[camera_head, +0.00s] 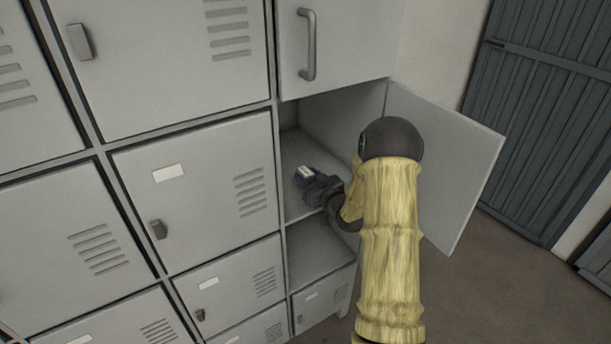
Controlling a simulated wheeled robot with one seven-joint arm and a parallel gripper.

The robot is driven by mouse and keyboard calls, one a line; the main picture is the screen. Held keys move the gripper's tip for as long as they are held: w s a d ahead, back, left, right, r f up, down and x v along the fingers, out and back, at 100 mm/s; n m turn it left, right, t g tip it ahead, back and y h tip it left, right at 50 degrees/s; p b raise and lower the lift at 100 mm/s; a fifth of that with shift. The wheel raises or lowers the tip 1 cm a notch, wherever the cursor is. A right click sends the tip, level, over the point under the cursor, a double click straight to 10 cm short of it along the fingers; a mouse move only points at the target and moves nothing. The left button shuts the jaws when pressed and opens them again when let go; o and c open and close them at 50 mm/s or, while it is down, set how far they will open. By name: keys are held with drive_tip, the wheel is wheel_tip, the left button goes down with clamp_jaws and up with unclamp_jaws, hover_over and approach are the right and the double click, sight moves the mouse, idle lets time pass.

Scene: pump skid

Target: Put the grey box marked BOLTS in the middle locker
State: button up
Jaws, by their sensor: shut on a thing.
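My gripper (319,190) is dark and reaches into an open grey locker (347,116) in the right column. It is shut on a small dark, bluish box (304,173) with a white label. The label's writing is too small to read, and my gripper hides part of the box. The box is inside the locker, above or on its upper shelf; I cannot tell whether it touches. The open locker lies between a closed door above and a small closed door below. Its door (462,165) is swung open to the right.
A shelf splits the open locker, with an empty space (315,255) below. Closed lockers (205,195) fill the left. The upper door has a bar handle (308,45). A dark slatted door (545,110) stands at the right, with clear floor (490,290) before it.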

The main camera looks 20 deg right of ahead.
drive_tip(key=shift+x, duration=0.9)
drive_tip(key=shift+f, duration=0.25)
drive_tip(key=shift+f, duration=0.15)
drive_tip(key=o, duration=1.1)
drive_tip(key=shift+s+r, duration=0.15)
drive_tip(key=shift+r, duration=0.05)
drive_tip(key=v, duration=1.2)
drive_tip(key=shift+f+b, duration=0.1)
drive_tip(key=shift+b, duration=0.3)
